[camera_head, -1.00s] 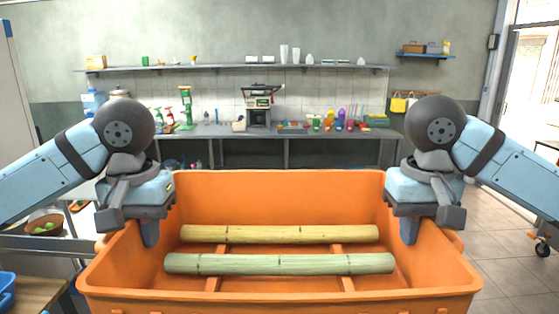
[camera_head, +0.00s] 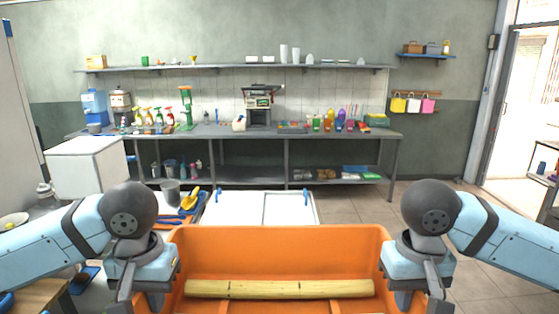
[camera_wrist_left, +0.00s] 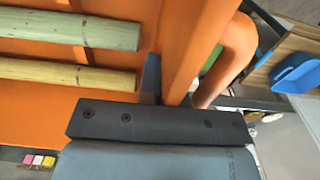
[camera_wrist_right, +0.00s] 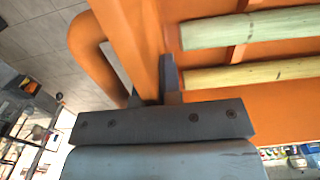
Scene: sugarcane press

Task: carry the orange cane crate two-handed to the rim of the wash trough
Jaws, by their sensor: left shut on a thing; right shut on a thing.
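The orange crate (camera_head: 285,245) fills the bottom middle of the head view, its near part cut off by the frame. A yellow cane (camera_head: 280,289) lies across it. A green cane (camera_wrist_left: 40,30) lies beside the yellow one in the left wrist view and also shows in the right wrist view (camera_wrist_right: 255,30). My left gripper (camera_wrist_left: 160,80) is shut on the crate's left end wall. My right gripper (camera_wrist_right: 158,80) is shut on the right end wall, by an orange loop handle. I cannot tell which surface is the wash trough.
A white-topped unit (camera_head: 240,208) with blue posts stands just beyond the crate. A long grey counter (camera_head: 225,133) lines the back wall. Floor (camera_head: 400,205) is clear at right.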

